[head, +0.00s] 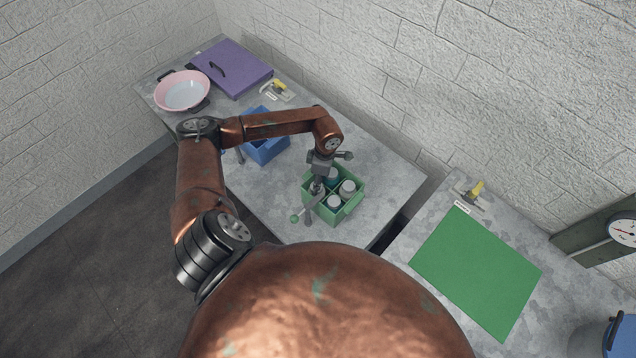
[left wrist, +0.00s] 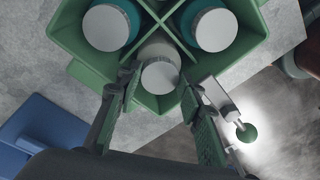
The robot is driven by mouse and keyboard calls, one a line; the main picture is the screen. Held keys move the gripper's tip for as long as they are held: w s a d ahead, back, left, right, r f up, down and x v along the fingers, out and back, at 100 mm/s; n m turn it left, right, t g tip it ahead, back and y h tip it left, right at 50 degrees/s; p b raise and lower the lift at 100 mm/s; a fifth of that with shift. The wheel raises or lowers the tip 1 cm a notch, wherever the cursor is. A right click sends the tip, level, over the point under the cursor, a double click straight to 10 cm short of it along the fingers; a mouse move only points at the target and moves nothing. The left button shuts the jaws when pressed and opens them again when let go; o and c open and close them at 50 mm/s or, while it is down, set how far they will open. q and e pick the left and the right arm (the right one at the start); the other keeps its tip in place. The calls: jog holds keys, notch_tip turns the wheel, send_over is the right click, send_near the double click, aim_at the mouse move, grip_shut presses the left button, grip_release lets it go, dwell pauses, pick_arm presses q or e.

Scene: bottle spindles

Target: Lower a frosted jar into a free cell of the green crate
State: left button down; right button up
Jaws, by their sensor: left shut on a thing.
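The green crate (head: 351,210) stands on the grey counter and is split into cells by dividers; it also fills the top of the left wrist view (left wrist: 66,38). Two teal jars with pale caps, one on the left (left wrist: 107,26) and one on the right (left wrist: 214,29), sit in its cells. A frosted jar (left wrist: 160,74) with a pale cap is between the fingers of my left gripper (left wrist: 159,82), at the crate's near cell. My left gripper (head: 317,190) is shut on it, pointing down at the crate. I cannot tell how deep the jar sits. My right gripper is out of view.
A blue bin (head: 265,151) stands left of the crate, partly behind my arm. A rod with a green ball knob (head: 294,218) juts out beside the crate. A pink bowl (head: 183,91) and purple board (head: 232,68) lie farther back. A green mat (head: 475,268) lies across a gap.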

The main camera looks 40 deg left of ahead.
pick_arm(q)
jog(key=c, duration=1.2)
grip_release()
jog(key=shift+c, duration=0.2)
notch_tip(320, 180, up, 18)
jog(key=p, duration=0.8)
dwell(1.7)
jog(key=shift+r, duration=0.1)
dwell(0.7)
